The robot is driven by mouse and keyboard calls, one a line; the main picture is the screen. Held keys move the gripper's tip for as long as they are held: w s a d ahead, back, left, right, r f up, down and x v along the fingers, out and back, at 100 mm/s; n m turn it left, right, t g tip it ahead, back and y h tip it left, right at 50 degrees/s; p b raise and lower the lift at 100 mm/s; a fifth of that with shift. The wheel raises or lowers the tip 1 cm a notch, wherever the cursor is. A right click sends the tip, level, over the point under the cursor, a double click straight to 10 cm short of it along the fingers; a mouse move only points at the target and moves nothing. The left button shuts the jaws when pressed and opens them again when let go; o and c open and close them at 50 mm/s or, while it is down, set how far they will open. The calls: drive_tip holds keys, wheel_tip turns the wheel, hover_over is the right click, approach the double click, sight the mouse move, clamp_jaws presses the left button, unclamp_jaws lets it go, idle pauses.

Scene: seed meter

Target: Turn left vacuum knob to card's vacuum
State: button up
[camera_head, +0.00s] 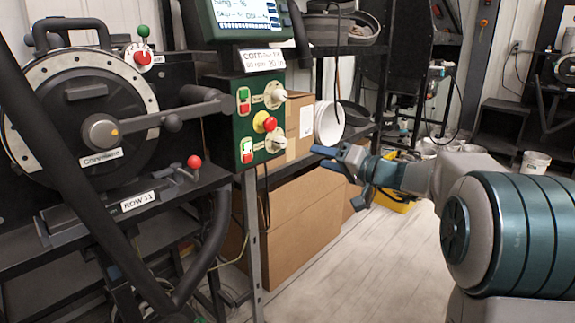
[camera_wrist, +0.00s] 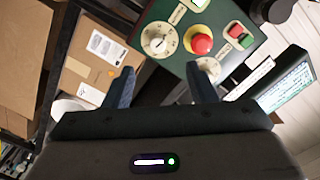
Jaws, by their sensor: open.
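The green control panel (camera_head: 245,125) carries two pale knobs, an upper knob (camera_head: 274,96) and a lower knob (camera_head: 277,140). I cannot read their labels to tell which is the left vacuum knob. In the wrist view the lower knob (camera_wrist: 158,40) has a round dial, and the upper knob (camera_wrist: 208,68) is partly hidden by a finger. The white card (camera_head: 262,59), with small print starting with "corn", is above the panel. My gripper (camera_head: 322,157) is open and empty, to the right of the panel and apart from it; its fingers (camera_wrist: 160,72) point toward the panel.
A red stop button (camera_head: 264,122) on a yellow collar sits between the knobs. Red-green switches (camera_head: 244,100) are to their left. A screen (camera_head: 246,15) is above. The seed meter (camera_head: 85,100) stands left, cardboard boxes (camera_head: 305,225) below.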

sight(284, 144)
drive_tip(key=shift+t, duration=0.3)
drive_tip(key=x, duration=1.4)
drive_tip(key=shift+w+d+r, duration=0.1)
drive_tip(key=shift+w+d, duration=0.15)
drive_tip(key=shift+w, duration=0.2)
drive_tip(key=c, duration=1)
